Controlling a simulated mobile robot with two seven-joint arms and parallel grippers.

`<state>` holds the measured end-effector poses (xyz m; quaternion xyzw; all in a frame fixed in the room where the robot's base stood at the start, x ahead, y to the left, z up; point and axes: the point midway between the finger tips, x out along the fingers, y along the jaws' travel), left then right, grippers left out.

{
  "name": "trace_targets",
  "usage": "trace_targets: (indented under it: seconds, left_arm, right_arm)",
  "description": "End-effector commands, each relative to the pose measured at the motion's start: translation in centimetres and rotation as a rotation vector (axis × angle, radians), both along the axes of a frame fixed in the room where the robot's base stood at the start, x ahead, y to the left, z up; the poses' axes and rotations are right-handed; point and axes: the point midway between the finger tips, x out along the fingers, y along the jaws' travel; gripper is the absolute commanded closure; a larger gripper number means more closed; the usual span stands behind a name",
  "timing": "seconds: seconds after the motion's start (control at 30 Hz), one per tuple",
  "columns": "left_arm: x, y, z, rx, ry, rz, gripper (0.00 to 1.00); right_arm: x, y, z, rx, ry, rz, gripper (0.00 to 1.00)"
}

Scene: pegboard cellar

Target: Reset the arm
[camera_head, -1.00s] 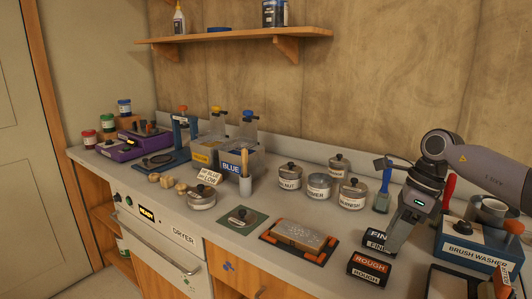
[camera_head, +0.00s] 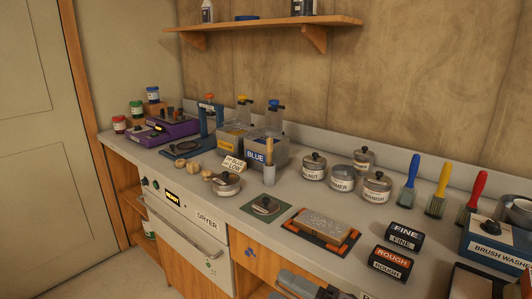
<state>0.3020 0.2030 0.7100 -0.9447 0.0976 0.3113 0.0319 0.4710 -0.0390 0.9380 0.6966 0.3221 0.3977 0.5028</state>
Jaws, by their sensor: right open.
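My right gripper (camera_head: 294,284) shows at the bottom edge of the head view, in front of the counter's drawer fronts. It is open and I see nothing between its fingers. Part of it is cut off by the frame edge. The right arm no longer covers the counter (camera_head: 205,205). My left gripper is not in view.
Near the front edge sit a wooden block in a dark tray with orange corners (camera_head: 322,231), a FINE block (camera_head: 404,236) and a ROUGH block (camera_head: 390,264). Blue (camera_head: 409,183), yellow (camera_head: 438,190) and red brushes stand behind, beside the brush washer (camera_head: 492,243). Lidded pots stand mid-counter.

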Motion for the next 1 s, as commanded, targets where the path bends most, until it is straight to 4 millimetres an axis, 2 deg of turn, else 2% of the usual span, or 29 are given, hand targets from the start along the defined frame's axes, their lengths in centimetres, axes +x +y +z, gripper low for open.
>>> trace_targets:
  seconds: [0.17, 0.33, 0.47, 0.63, 0.8, 0.9, 1.0]
  left_arm:
    - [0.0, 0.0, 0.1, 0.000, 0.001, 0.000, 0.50]
    - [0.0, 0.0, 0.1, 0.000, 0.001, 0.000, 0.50]
    - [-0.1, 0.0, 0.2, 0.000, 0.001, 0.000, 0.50]
    - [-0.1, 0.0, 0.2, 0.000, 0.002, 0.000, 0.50]
    - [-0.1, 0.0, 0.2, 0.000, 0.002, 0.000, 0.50]
    - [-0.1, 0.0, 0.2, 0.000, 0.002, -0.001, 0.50]
    - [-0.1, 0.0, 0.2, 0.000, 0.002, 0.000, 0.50]
  right_arm:
    - [-0.8, -3.1, -3.9, 0.221, 0.356, -0.219, 0.48]
    - [-2.9, -7.2, -9.2, 0.401, 0.700, -0.435, 0.48]
    - [-6.1, -10.5, -13.9, 0.523, 0.966, -0.603, 0.48]
    - [-11.7, -14.1, -19.2, 0.649, 1.262, -0.799, 0.48]
    - [-15.8, -15.9, -21.9, 0.717, 1.433, -0.916, 0.48]
    - [-16.8, -16.4, -22.5, 0.733, 1.472, -0.945, 0.48]
    - [-17.0, -16.4, -22.6, 0.737, 1.481, -0.950, 0.48]
